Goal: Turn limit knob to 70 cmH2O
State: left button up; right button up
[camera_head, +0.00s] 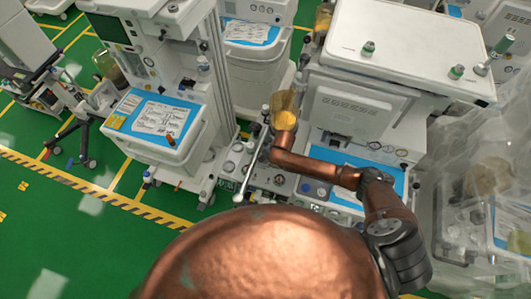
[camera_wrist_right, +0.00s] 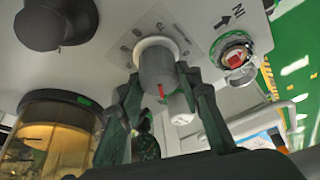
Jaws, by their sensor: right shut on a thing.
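My right gripper (camera_wrist_right: 158,84) is shut on this knob, with one dark finger on each side. In the head view, my copper right arm reaches left to the middle anaesthesia cart (camera_head: 385,47); its gripper and the knob cannot be made out there. My left gripper is in neither view.
A dark round knob (camera_wrist_right: 57,22) and an amber canister (camera_wrist_right: 50,135) are left of the gripper. A port (camera_wrist_right: 236,58) with a red centre, beside an arrow label, is to the right. Another cart (camera_head: 155,128) stands at the left. Green floor (camera_head: 60,225) lies open in front.

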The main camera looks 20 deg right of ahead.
jog(key=shift+m+h+p, duration=0.3)
jog(key=shift+m+p, duration=0.2)
jog(key=shift+m, duration=0.2)
jog(key=o, duration=1.2)
jog(key=shift+c, duration=0.2)
jog(key=shift+r, duration=0.1)
jog(key=v, duration=1.1)
jog(key=shift+s+r, duration=0.3)
jog(key=shift+r, duration=0.05)
jog(key=shift+d, duration=0.1)
